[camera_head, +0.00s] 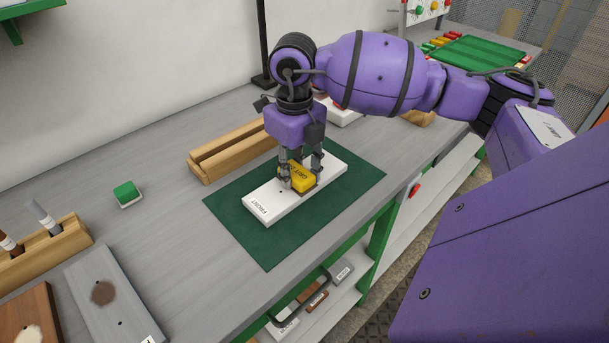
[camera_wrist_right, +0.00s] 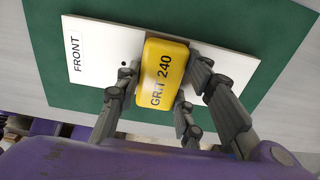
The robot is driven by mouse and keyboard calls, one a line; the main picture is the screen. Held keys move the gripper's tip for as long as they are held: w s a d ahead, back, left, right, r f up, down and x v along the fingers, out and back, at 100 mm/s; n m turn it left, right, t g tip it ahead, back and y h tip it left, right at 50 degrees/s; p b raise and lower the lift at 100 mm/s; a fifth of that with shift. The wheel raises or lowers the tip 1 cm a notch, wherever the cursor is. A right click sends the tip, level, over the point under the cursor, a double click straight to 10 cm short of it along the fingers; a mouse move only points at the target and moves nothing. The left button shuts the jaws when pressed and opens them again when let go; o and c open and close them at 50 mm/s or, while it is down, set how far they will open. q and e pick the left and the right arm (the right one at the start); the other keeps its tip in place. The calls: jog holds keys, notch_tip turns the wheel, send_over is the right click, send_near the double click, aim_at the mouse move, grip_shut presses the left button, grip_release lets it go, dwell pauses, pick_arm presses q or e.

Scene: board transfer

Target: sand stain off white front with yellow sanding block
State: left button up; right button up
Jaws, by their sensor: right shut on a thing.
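The white front (camera_head: 267,206) lies flat on a dark green mat (camera_head: 270,250), and the word FRONT shows on its left end. My right gripper (camera_head: 301,180) is shut on the yellow sanding block (camera_head: 299,173), above the middle of the white front. In the right wrist view the block (camera_wrist_right: 162,85) reads GRIT 240 and sits over the white front (camera_wrist_right: 90,52), beside a small dark hole. Whether the block touches the surface I cannot tell for sure. No stain shows on the visible parts of the front; the block and fingers hide its middle. My left gripper is not in view.
A wooden rail (camera_head: 225,150) lies behind the mat. A green-topped block (camera_head: 127,193) stands left on the grey bench. Grey (camera_head: 115,300) and brown (camera_head: 30,325) boards and a wooden pen holder (camera_head: 45,250) are at the far left. A black post rises behind.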

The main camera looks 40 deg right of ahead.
jog(key=shift+a, duration=0.1)
jog(key=shift+r+p, duration=1.7)
jog(key=shift+r, duration=1.85)
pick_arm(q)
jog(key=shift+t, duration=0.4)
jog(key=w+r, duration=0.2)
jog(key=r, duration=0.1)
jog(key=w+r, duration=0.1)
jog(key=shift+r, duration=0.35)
pick_arm(e)
jog(key=shift+f, duration=0.1)
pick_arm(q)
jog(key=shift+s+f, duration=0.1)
pick_arm(e)
notch_tip(320, 180, down, 4)
jog(key=shift+f+b, duration=0.25)
jog(key=shift+b, duration=0.75)
jog(key=shift+f, duration=0.35)
jog(key=shift+f+b, duration=0.35)
jog(key=shift+f, duration=0.1)
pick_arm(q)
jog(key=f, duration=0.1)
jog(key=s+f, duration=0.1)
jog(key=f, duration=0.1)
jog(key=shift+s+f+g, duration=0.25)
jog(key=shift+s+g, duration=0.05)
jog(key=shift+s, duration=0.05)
